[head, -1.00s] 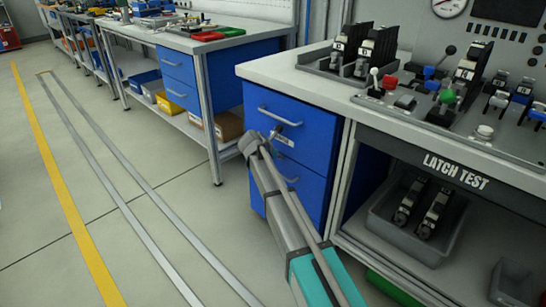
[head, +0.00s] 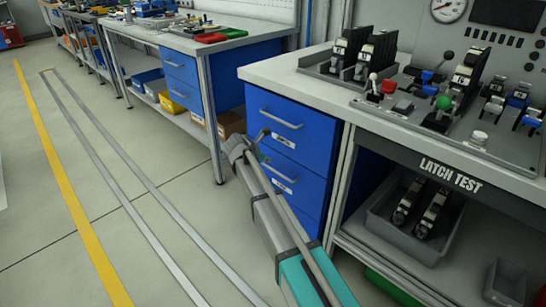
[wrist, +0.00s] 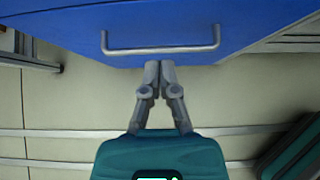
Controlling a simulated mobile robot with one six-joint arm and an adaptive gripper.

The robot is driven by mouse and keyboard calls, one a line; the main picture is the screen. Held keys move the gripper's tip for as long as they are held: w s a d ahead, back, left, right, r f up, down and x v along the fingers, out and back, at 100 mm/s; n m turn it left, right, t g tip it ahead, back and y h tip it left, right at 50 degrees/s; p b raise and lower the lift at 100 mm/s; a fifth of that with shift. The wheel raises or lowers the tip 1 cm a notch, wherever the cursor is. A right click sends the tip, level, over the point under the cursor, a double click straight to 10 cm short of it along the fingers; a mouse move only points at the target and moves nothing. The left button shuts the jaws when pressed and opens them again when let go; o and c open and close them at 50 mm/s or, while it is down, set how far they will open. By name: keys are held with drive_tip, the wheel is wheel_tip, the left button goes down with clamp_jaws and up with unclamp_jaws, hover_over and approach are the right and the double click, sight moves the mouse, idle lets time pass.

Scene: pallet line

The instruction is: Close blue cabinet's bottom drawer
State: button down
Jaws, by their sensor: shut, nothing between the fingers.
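The blue cabinet (head: 318,140) stands under the left end of the latch-test bench. Its top drawer (head: 310,145) looks flush, with a silver handle and a white label. My gripper (head: 264,134) is shut and empty, in front of the cabinet's left side. In the wrist view my gripper's fingertips (wrist: 160,66) are together just below a silver handle (wrist: 160,50) on a blue drawer front (wrist: 240,22). I cannot tell whether they touch it.
The bench top (head: 300,82) overhangs the cabinet and carries latch fixtures. A grey bin (head: 425,240) sits on the shelf to the right. Another workbench (head: 205,42) with blue drawers stands behind. The floor to the left (head: 110,170) is clear, with strips along it.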

drive_tip(key=shift+p+v, duration=1.65)
drive_tip(key=shift+v, duration=1.3)
drive_tip(key=s+d+f+m+g+y, duration=0.1)
drive_tip(key=s+d+f+m+g, duration=0.1)
drive_tip(key=s+d+m, duration=0.45)
drive_tip(key=s+d+f+m+g+y, duration=0.15)
drive_tip(key=s+d+m, duration=0.25)
drive_tip(key=d+m, duration=0.55)
drive_tip(key=s+d+f+m+g+y, duration=0.3)
drive_tip(key=s+d+m+g+y, duration=0.1)
drive_tip(key=s+d+m, duration=1.1)
wheel_tip(320, 180, up, 37)
drive_tip(key=s+n+p, duration=0.1)
drive_tip(key=n+p, duration=0.1)
drive_tip(key=p, duration=3.5)
drive_tip(key=shift+s+a+n, duration=0.2)
drive_tip(key=shift+a+n, duration=0.2)
drive_tip(key=shift+a, duration=0.05)
drive_tip(key=shift+r+h, duration=0.1)
drive_tip(key=shift+h, duration=0.15)
